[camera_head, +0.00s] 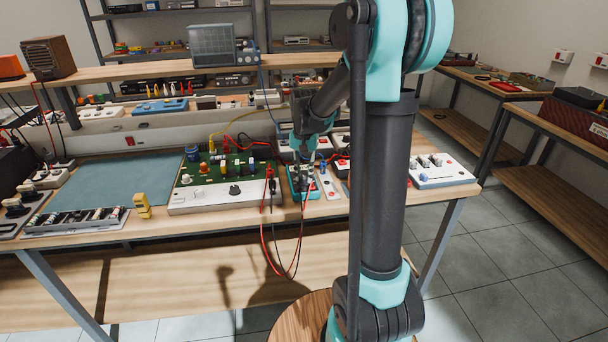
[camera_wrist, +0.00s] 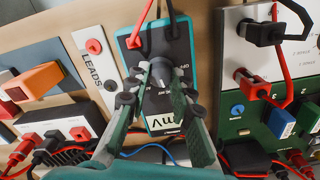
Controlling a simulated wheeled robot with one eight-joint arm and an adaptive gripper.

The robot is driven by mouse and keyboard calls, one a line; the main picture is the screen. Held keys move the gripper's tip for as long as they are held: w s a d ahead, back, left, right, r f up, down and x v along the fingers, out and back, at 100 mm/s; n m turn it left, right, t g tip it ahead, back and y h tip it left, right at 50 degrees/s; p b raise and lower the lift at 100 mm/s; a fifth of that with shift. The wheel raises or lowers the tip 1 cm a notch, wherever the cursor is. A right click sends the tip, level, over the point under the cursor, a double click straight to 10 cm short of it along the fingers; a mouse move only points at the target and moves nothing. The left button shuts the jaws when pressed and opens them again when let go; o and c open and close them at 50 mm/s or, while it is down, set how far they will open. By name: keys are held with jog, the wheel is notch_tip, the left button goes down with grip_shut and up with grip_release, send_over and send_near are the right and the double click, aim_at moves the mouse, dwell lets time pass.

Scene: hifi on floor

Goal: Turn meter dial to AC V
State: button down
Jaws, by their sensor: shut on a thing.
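The meter (camera_wrist: 185,42) is a dark-faced box with a teal case, and in the head view it (camera_head: 293,187) lies on the bench right of the green circuit board. Its grey round dial (camera_wrist: 160,69) is in the middle of the face. My gripper (camera_wrist: 161,82) is shut on the dial, one finger on each side; in the head view my gripper (camera_head: 303,157) is above the meter, partly hidden by my arm. A red lead (camera_wrist: 143,22) and a black lead (camera_wrist: 172,15) run into the meter's far end. The dial's pointer and most markings are too small or covered to read.
A white LEADS panel (camera_wrist: 97,62) stands close beside the meter in the wrist view. On its other side is the green board (camera_wrist: 245,120) with plugs and leads. A white switch box (camera_head: 440,172) sits at the bench's right end. Loose leads hang over the front edge.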

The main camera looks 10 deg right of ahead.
aim_at(304, 177)
jog(key=m, duration=0.5)
jog(key=shift+m, duration=0.3)
jog(key=m, duration=0.4)
jog(key=shift+m, duration=0.7)
jog(key=c, duration=1.3)
grip_release()
notch_tip(304, 177, up, 12)
jog(key=shift+r, duration=0.1)
